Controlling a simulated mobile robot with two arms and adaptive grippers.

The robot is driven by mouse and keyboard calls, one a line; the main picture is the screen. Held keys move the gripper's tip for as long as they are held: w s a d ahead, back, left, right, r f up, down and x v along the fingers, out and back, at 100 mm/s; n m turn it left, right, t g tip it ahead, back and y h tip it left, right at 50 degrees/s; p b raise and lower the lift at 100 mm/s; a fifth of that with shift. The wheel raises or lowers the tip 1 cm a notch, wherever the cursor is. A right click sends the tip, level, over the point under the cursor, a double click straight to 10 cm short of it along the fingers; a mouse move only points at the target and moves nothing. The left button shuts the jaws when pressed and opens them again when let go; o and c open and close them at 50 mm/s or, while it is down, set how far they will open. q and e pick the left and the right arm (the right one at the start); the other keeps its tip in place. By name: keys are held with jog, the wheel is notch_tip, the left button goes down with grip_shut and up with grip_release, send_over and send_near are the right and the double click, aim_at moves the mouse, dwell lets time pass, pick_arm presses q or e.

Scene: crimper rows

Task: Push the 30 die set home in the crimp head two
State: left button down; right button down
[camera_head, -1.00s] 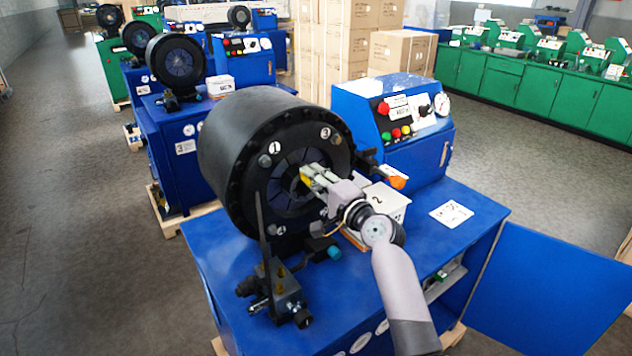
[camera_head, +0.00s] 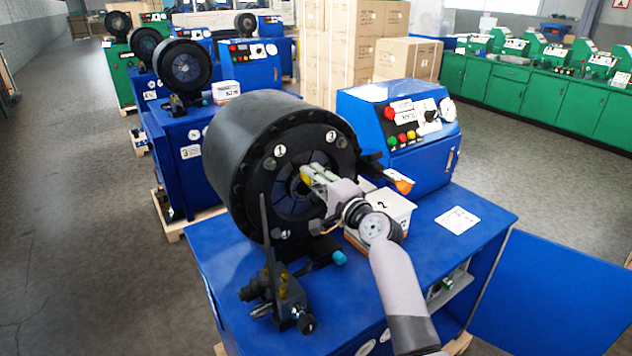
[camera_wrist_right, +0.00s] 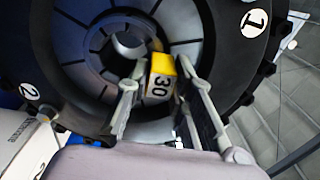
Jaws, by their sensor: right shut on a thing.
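The 30 die set is a small block, yellow on top with a white "30" face; it shows in the right wrist view (camera_wrist_right: 161,80) and as a yellow spot in the head view (camera_head: 307,174). My right gripper (camera_head: 310,178) is shut on it, with one finger on each side in the wrist view (camera_wrist_right: 158,82). The crimp head (camera_head: 250,140) is a large black drum, its ring of dark segments around a round bore (camera_wrist_right: 128,42). The die set is at the lower edge of this bore; how deep it sits cannot be told. My left gripper is not in view.
A white box marked 2 (camera_head: 388,212) stands on the blue bench (camera_head: 440,265), close under my right arm. A blue control box (camera_head: 400,135) stands behind it. A black bracket with a thin upright rod (camera_head: 275,290) stands at the bench's front left.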

jog(key=shift+w+a+r+b, duration=0.35)
jog(key=shift+w+a+b, duration=0.15)
jog(key=shift+w, duration=0.2)
jog(key=c, duration=1.8)
grip_release()
jog(key=shift+c, duration=0.2)
jog(key=o, duration=0.5)
jog(key=shift+s, duration=0.15)
jog(key=shift+f, duration=0.65)
jog(key=shift+s+d+r, duration=0.15)
jog(key=shift+s+d, duration=0.2)
jog(key=shift+s, duration=0.1)
jog(key=v, duration=1.1)
jog(key=shift+r, duration=0.25)
jog(key=shift+f, duration=0.1)
